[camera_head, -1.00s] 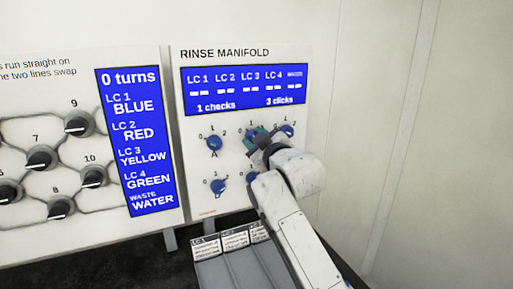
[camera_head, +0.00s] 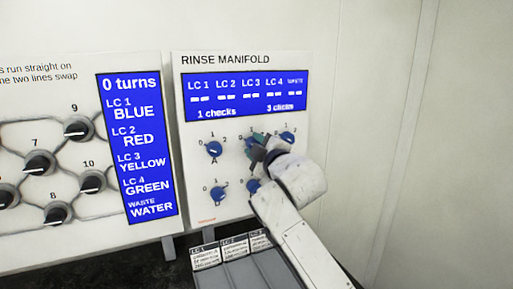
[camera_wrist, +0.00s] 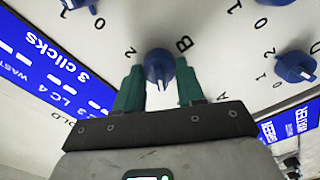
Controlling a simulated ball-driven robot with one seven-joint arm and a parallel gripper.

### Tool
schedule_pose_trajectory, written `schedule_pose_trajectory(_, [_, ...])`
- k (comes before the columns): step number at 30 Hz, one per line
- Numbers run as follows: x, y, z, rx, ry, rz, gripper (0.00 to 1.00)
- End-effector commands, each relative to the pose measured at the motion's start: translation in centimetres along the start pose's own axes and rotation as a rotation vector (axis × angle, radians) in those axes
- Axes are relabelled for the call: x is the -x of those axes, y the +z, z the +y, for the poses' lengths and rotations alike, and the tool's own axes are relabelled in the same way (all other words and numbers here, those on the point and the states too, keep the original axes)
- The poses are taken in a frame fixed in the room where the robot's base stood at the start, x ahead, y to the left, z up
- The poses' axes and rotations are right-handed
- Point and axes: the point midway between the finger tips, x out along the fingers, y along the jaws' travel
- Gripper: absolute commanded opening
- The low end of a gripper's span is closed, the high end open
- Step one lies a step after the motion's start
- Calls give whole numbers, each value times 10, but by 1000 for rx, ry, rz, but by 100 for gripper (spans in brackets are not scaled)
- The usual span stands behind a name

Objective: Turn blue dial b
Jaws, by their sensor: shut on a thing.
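Blue dial B (camera_wrist: 159,66) is a round blue knob with a pale pointer on the white rinse manifold panel. The letter B is printed beside it in the wrist view. My gripper (camera_wrist: 160,88) has its two green fingers around the knob, one on each side, and is shut on it. In the head view my gripper (camera_head: 258,150) covers most of the dial. The manifold's blue display (camera_head: 246,93) reads "1 checks" and "3 clicks", with dashes under LC 1 to LC 4 and waste.
Other blue dials sit close by: dial A (camera_head: 214,149) to the left, one at upper right (camera_head: 287,138), and one at lower left (camera_head: 218,193). A panel with black knobs (camera_head: 78,128) stands further left. Grey labelled trays (camera_head: 242,274) lie below.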

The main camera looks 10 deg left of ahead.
Motion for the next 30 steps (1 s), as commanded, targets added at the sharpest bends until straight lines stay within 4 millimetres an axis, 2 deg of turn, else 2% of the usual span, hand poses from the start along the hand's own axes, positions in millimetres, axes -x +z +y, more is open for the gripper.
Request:
schedule_pose_trajectory(7, [0, 0, -2, 2, -2, 0, 8])
schedule_pose_trajectory(8, [0, 0, -2, 2, -2, 0, 40])
schedule_pose_trajectory(15, [0, 0, -1, 1, -1, 0, 63])
schedule_pose_trajectory(24, [1, 0, -1, 0, 0, 0, 64])
schedule_pose_trajectory(30, [16, 1, -1, 0, 0, 1, 64])
